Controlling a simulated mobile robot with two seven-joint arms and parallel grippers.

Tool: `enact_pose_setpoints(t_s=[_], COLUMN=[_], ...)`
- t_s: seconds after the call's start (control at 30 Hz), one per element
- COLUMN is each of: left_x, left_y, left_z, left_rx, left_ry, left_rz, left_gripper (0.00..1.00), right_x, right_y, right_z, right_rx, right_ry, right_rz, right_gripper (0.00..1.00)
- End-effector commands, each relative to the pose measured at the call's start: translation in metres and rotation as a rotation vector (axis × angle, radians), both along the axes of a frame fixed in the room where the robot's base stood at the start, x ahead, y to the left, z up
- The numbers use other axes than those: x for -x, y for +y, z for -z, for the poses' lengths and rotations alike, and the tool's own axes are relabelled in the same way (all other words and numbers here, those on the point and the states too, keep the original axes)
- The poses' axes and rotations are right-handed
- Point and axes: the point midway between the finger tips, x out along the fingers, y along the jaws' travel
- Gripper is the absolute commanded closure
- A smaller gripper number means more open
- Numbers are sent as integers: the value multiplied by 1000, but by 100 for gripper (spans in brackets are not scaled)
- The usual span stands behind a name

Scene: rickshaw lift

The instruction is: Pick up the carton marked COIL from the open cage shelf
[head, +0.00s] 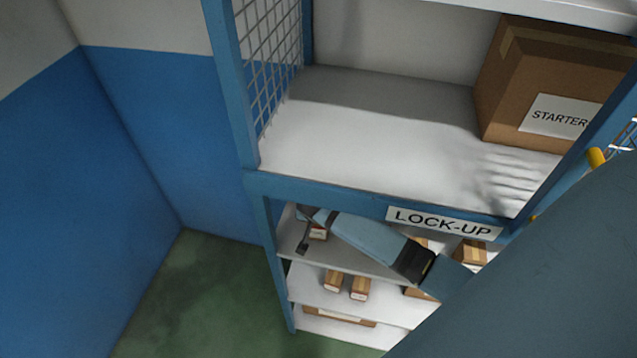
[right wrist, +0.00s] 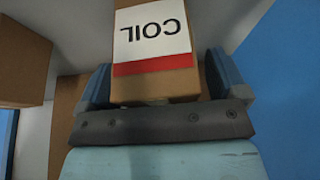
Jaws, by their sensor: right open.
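The carton marked COIL (right wrist: 155,45) is brown, with a white label and a red band; the label reads upside down in the right wrist view. My right gripper (right wrist: 158,64) is open, with one blue finger on each side of the carton. Contact with the fingers cannot be told. In the head view, my right gripper (head: 304,228) reaches into the shelf under the LOCK-UP sign. A small carton (head: 319,234) shows there between its fingers, partly hidden. My left gripper is not in view.
A large STARTER carton (head: 530,85) stands on the shelf above the LOCK-UP sign (head: 444,223). Small cartons (head: 360,288) stand on the lower shelf. A blue post (head: 232,85) and wire mesh (head: 268,50) bound the left side. Another brown carton (right wrist: 22,65) shows left in the wrist view.

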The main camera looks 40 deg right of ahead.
Motion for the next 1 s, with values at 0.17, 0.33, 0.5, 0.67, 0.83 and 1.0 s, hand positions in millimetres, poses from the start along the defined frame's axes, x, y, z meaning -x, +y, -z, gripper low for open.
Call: enact_pose_setpoints(t_s=[0.17, 0.33, 0.5, 0.67, 0.83, 1.0], left_x=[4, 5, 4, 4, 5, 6], left_y=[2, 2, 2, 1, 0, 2], left_z=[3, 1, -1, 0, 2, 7], left_rx=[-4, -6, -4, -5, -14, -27], left_ry=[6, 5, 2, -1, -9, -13], left_rz=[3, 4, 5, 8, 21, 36], left_gripper=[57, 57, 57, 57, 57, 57], right_x=[0, 0, 0, 0, 7, 32], right_y=[0, 0, 0, 0, 9, 34], right_z=[0, -1, -1, -5, -13, -13], right_rx=[0, 0, 0, -1, -4, -5], right_ry=[0, -2, -2, -2, -1, -1], right_rz=[0, 1, 1, 0, -2, -2], right_gripper=[43, 75, 75, 75, 75, 75])
